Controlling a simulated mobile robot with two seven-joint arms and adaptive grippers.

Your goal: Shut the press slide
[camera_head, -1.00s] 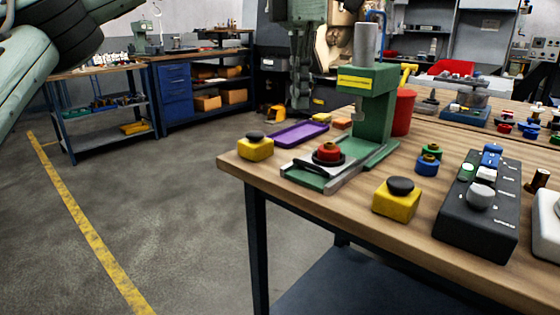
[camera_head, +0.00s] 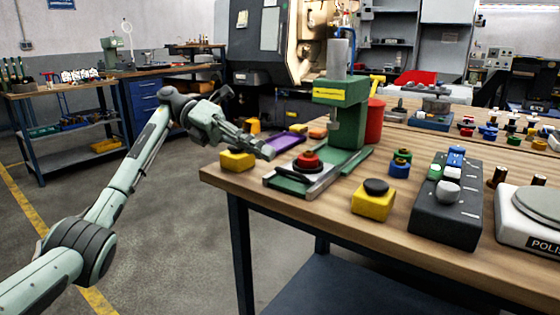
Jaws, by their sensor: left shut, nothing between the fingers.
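The green press (camera_head: 345,110) stands on the wooden bench, with a grey cylinder on top and a yellow label on its head. Its slide (camera_head: 300,182) sticks out at the front, toward the bench's near left edge, and carries a red part (camera_head: 307,160) on a dark round seat. The slide is out in front of the press head, not under it. My left gripper (camera_head: 264,150) is shut and empty. My right gripper is not in view.
A second yellow button box (camera_head: 374,200) with a black top stands right of the slide. A red bin (camera_head: 375,121) is behind the press.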

